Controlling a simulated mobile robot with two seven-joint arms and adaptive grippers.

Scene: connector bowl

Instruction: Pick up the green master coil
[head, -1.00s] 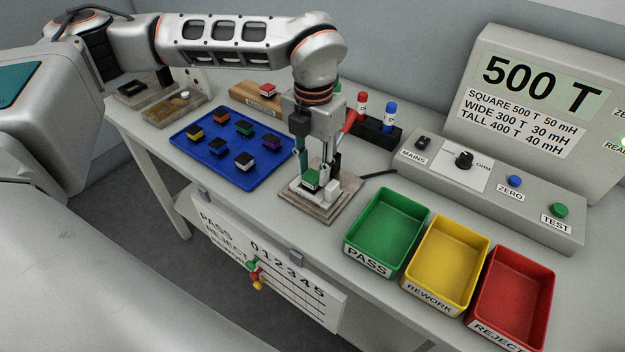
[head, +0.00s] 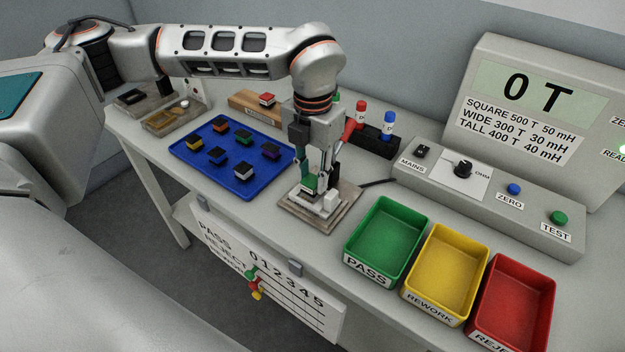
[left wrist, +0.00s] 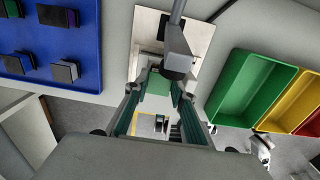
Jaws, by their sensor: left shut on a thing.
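The green-topped coil (head: 309,184) is at the test fixture (head: 322,222), a beige board with white blocks and a red-handled lever. My left gripper (head: 312,180) points down over it, shut on the coil. In the left wrist view the green top (left wrist: 157,84) shows between the two fingers of my left gripper (left wrist: 160,95). I cannot tell whether the coil still touches the fixture; its lower part is hidden. My right gripper is not in view.
A blue tray (head: 206,176) with several coils lies left of the fixture. A wooden block (head: 246,101) holding a red-topped coil is behind it. Green (head: 352,245), yellow (head: 412,283) and red bins stand at right. The tester (head: 545,215) reads 0 T.

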